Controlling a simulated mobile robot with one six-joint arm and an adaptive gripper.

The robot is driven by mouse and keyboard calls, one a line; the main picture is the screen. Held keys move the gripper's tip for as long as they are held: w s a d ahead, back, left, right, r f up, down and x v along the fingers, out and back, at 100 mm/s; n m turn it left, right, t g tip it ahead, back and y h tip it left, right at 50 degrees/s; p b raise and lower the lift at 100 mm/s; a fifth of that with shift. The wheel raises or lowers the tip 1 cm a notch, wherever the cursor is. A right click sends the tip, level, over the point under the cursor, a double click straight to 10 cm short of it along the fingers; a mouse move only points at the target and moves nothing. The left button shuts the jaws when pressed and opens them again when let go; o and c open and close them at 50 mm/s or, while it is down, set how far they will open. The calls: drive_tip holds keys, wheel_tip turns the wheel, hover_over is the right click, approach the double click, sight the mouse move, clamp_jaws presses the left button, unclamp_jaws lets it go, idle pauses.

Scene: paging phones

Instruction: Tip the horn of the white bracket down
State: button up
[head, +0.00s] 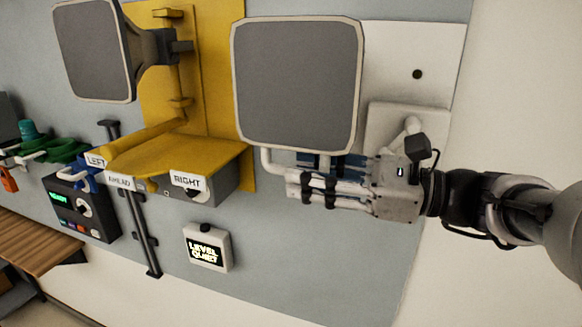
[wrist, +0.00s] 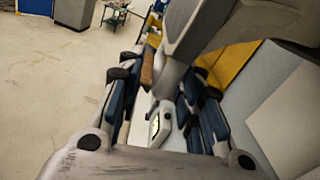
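The white bracket is a pale plate (head: 440,50) on the wall at the right. In front of it is its horn (head: 297,85), a large square with a grey face and pale rim, facing outward. My gripper (head: 300,180) lies just below the horn's lower edge, pointing left, in front of a bent white tube (head: 266,160). In the wrist view my gripper (wrist: 160,85) has its blue-padded fingers spread apart, and part of the horn (wrist: 190,30) reaches down near the gap. I cannot tell whether the fingers touch it. The horn hides part of the bracket.
A yellow bracket (head: 215,60) with another horn (head: 95,50) stands to the left, above a yellow shelf marked LEFT, AHEAD and RIGHT. A meter (head: 206,248) reading LEVEL QUIET is below. A dark control box (head: 82,208) and a wooden bench (head: 30,250) are at the left.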

drive_tip(key=shift+x, duration=1.4)
drive_tip(key=shift+c, duration=0.3)
clamp_jaws()
